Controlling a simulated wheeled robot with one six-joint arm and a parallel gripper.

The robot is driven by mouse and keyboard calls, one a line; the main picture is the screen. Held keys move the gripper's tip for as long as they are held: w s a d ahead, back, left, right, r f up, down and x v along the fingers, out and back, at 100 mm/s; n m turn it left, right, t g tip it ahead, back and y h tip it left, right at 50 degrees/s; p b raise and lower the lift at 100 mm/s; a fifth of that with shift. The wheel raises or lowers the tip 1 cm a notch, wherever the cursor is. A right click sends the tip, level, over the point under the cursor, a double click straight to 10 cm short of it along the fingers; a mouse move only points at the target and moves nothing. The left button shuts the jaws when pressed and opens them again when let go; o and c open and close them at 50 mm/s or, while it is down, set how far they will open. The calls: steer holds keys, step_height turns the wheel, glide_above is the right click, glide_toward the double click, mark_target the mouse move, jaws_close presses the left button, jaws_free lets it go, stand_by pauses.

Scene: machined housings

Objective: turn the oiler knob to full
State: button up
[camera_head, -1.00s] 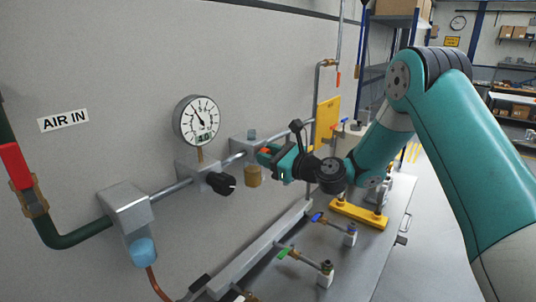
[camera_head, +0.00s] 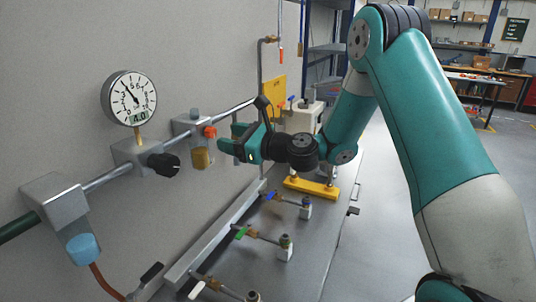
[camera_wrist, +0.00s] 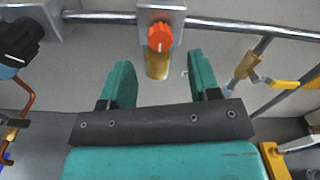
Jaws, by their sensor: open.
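The oiler is a grey block (camera_head: 184,124) on the pipe with a clear dome on top and an amber bowl (camera_head: 201,158) below. Its orange knob (camera_head: 210,132) faces outward.
A gauge (camera_head: 130,98) reading 4.0 and a regulator with a black knob (camera_head: 164,165) stand left of the oiler. Small valves with blue and green handles (camera_head: 240,232) line the bench below. A yellow panel (camera_head: 275,98) is on the wall behind my wrist.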

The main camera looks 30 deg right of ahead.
steer(key=b+v, duration=0.6)
steer(key=v, duration=0.6)
steer(key=shift+b, duration=0.3)
steer(key=s+a+f+n+g+y, duration=0.1)
steer(key=s+a+f+n+g, duration=0.1)
steer(key=s+a+n+g, duration=0.45)
steer(key=s+a+f+n+g, duration=0.2)
steer(key=s+a+n+g, duration=0.1)
steer(key=a+n, duration=0.55)
steer(key=s+f+n+g+h, duration=0.2)
steer(key=s+n+h, duration=0.1)
steer(key=s+n, duration=0.5)
steer(key=s+f+n+g+h+b, duration=0.1)
steer(key=s+f+n+g+h, duration=0.1)
steer(key=s+n, duration=0.5)
steer(key=n+g+h, duration=0.1)
steer(key=n+h, duration=0.1)
steer(key=n, duration=0.1)
steer(key=shift+s+d, duration=0.2)
steer(key=shift+s, duration=0.2)
